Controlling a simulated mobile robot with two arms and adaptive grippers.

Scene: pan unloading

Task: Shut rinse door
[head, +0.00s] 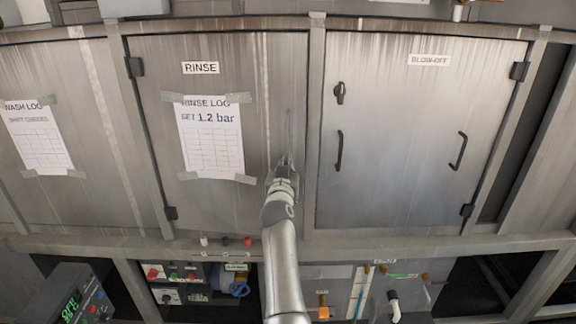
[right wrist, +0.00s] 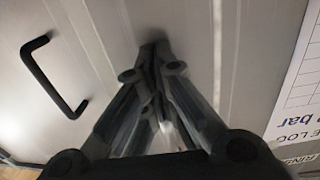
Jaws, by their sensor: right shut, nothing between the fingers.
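The rinse door (head: 225,60) is a grey metal panel in the head view, with a RINSE label and black hinges on its left side. It looks flush or nearly flush with its frame; I cannot tell whether a small gap remains. My right gripper (head: 287,165) is shut and empty, in front of the door's right part near the post. In the right wrist view its fingers (right wrist: 152,50) point at the metal surface; I cannot tell whether they touch it. My left gripper is not in view.
A rinse log sheet (head: 211,140) is taped to the door. The blow-off door (head: 400,120) to the right carries a black latch (head: 340,92) and black handles (head: 339,150). The wash log (head: 38,140) hangs at left. Controls and fittings (head: 165,273) line the space below.

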